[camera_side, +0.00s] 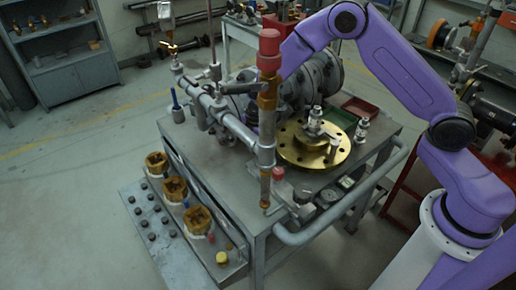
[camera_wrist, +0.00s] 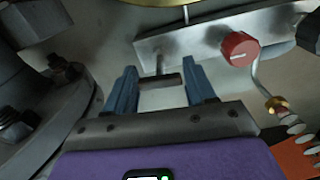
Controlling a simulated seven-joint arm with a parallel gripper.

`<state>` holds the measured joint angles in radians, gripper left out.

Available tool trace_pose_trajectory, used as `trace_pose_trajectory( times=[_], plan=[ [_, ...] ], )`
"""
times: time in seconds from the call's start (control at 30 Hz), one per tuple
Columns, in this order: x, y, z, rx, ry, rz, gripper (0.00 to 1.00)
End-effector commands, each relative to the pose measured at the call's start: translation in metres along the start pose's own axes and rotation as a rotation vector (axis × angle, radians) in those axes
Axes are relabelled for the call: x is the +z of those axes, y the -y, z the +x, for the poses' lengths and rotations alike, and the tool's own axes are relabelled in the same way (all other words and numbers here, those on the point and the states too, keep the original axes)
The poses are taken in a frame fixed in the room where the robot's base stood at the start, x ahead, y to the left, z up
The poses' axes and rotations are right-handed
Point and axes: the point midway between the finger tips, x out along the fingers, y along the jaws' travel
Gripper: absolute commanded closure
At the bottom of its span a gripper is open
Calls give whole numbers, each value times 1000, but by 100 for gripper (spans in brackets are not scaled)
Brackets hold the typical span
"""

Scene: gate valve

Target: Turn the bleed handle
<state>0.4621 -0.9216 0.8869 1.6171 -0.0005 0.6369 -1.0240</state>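A small grey T-shaped handle, which I take to be the bleed handle (camera_wrist: 161,81), shows in the wrist view, with a thin stem running up to a grey metal plate. My gripper (camera_wrist: 160,66) is open, with one blue finger on each side of the handle's crossbar. The bar's ends lie close to the fingers; I cannot tell whether they touch. In the side view my purple arm reaches in from the right, and its end is largely hidden behind the red-topped post (camera_side: 268,58). I cannot make out the bleed handle there.
A red knob (camera_wrist: 240,48) sits right of the handle, above a thin bent pipe. A large bolted flange (camera_wrist: 62,128) fills the left. In the side view a brass flange (camera_side: 330,156) lies on the grey cart, with pipes to its left.

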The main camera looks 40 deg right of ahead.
Motion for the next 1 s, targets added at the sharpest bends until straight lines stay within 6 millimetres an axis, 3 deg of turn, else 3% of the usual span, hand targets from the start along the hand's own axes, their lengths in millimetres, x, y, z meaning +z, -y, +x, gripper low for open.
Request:
trace_pose_trajectory(
  times=[0.03,0.1,0.57,1.0],
  plan=[
    [0,0,0,0,0,0,63],
    [0,0,0,0,0,0,84],
    [0,0,0,-1,0,88,84],
    [0,0,0,-1,0,462,84]
  ],
)
